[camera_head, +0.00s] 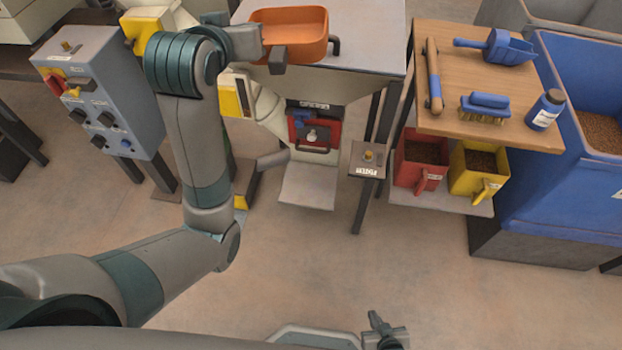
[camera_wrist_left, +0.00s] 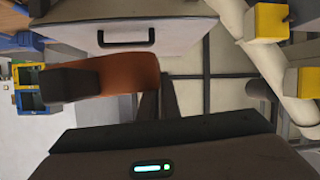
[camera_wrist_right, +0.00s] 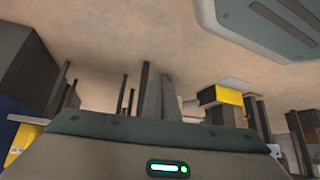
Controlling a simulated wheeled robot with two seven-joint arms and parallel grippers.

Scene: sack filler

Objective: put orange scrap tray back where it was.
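The orange scrap tray (camera_head: 297,22) is at the top middle of the head view, over the near left part of a grey top. A dark block, seemingly its handle, is on its near side. My left gripper (camera_head: 261,44) reaches it from the left and appears shut on its edge; the fingertips are mostly hidden in the head view. The left wrist view shows the tray (camera_wrist_left: 125,75) ending at the left fingers (camera_wrist_left: 160,98). My right gripper (camera_head: 380,330) is low at the bottom of the head view, empty; its fingers look together in the right wrist view (camera_wrist_right: 162,98).
A control box (camera_head: 95,95) stands left. Right of the machine, a wooden shelf (camera_head: 462,75) carries a blue scoop, brush and bottle above red and yellow bins. A blue bin (camera_head: 575,165) stands far right. The near floor (camera_head: 330,255) is clear.

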